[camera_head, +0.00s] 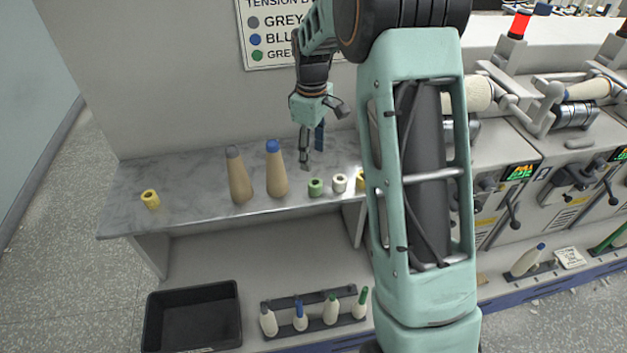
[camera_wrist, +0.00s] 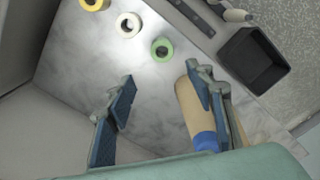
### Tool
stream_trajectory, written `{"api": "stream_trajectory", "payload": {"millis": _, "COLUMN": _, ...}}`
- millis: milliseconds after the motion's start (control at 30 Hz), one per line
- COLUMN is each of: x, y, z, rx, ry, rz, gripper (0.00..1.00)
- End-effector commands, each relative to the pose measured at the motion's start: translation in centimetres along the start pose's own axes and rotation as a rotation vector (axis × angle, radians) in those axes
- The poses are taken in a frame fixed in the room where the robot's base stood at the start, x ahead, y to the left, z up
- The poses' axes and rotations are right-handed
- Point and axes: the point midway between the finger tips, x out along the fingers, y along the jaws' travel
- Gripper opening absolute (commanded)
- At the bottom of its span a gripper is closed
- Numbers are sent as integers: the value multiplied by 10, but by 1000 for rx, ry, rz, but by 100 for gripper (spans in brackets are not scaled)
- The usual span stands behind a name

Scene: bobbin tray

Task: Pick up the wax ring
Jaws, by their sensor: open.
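Small rings stand on the grey marbled shelf (camera_head: 180,178): a green ring (camera_head: 315,187), a white ring (camera_head: 339,183), a yellow ring (camera_head: 360,179) partly hidden by my arm, and another yellow ring (camera_head: 150,199) at far left. No label shows which is wax; the white one looks most like it. In the wrist view the green ring (camera_wrist: 162,49), white ring (camera_wrist: 127,25) and yellow ring (camera_wrist: 94,4) lie beyond the fingertips. My gripper (camera_head: 312,152) is open and empty above the shelf behind the green ring; its fingers (camera_wrist: 165,95) are spread in the wrist view.
A blue-topped tan cone (camera_head: 276,172) stands left of the green ring, close to my right finger in the wrist view (camera_wrist: 193,110). A grey-topped cone (camera_head: 238,177) is beside it. Below are a black bin (camera_head: 193,348) and a bobbin rack (camera_head: 345,321). Machines stand right.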

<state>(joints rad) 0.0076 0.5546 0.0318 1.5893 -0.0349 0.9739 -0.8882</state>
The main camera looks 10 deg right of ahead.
Motion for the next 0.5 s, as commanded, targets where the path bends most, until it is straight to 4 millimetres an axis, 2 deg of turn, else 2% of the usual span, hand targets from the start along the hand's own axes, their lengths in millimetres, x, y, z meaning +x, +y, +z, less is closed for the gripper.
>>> {"api": "stream_trajectory", "payload": {"millis": 300, "x": 46, "y": -8, "z": 1, "rx": -30, "ry": -7, "rz": -32, "gripper": 49}}
{"api": "stream_trajectory", "payload": {"millis": 500, "x": 62, "y": -7, "z": 2, "rx": -28, "ry": -6, "rz": -30, "gripper": 49}}
